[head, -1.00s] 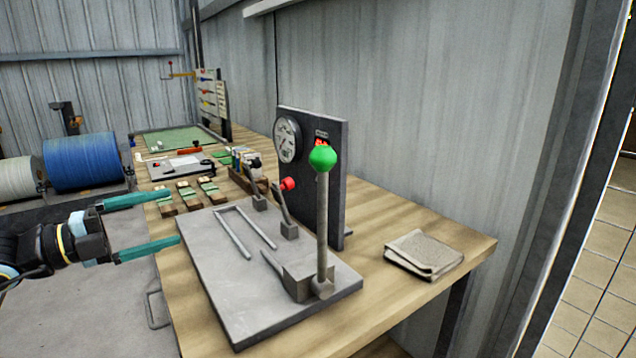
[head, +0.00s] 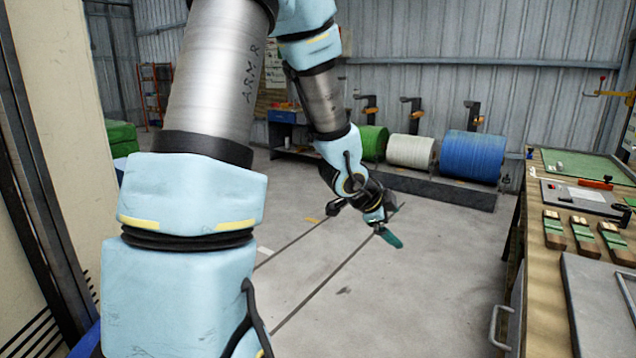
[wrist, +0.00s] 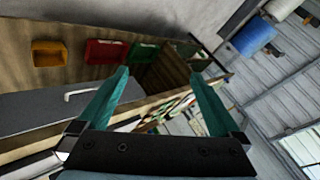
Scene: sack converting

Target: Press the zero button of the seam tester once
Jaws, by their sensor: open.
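Only a corner of the seam tester's grey base plate (head: 600,300) shows, at the right edge of the head view on the wooden bench. Its dial, levers and buttons are out of the head view, and I cannot make out the zero button in the wrist view. My gripper (head: 397,225) is open and empty over the grey floor, left of the bench and well apart from the tester. Its two teal fingers also stand apart in the wrist view (wrist: 160,74), with nothing between them.
The bench (head: 545,285) carries wooden blocks with green strips (head: 583,236) and a green mat (head: 585,165). A metal handle (head: 497,325) juts from its side. Blue (head: 472,157) and white (head: 411,151) rolls stand behind. The wrist view shows orange (wrist: 50,52) and red (wrist: 105,52) bins.

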